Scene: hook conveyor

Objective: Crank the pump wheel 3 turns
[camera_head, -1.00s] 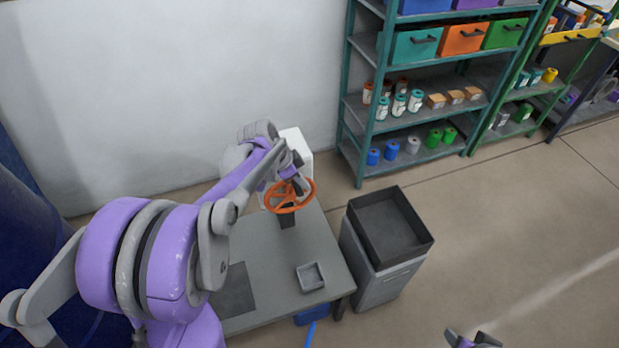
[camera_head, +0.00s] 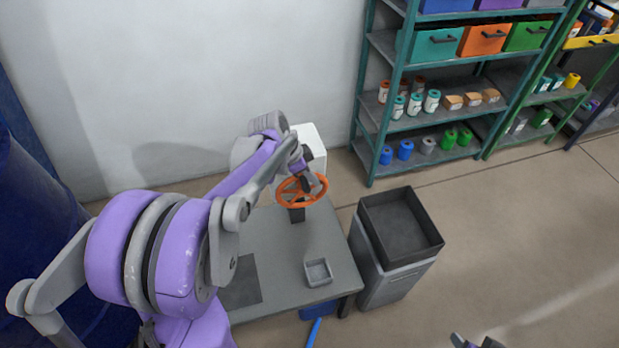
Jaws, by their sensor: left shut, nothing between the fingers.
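The orange pump wheel (camera_head: 302,203) sits on a dark post (camera_head: 296,215) at the back of the grey table (camera_head: 290,262). A white block-shaped housing (camera_head: 309,140) stands behind it. My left gripper (camera_head: 313,186) reaches in from the left and points down at the wheel's upper right part. It is shut with nothing between its fingers. Its fingertips are small and partly merge with the wheel, so I cannot tell whether they touch the rim. My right gripper (camera_head: 476,342) shows only as a small part at the bottom edge, and its fingers cannot be made out.
A small grey tray (camera_head: 318,283) and a dark flat patch lie on the table. A grey bin with an open dark top (camera_head: 404,197) stands right of the table. Shelves (camera_head: 366,160) with boxes and cans stand at the back right. The floor at right is clear.

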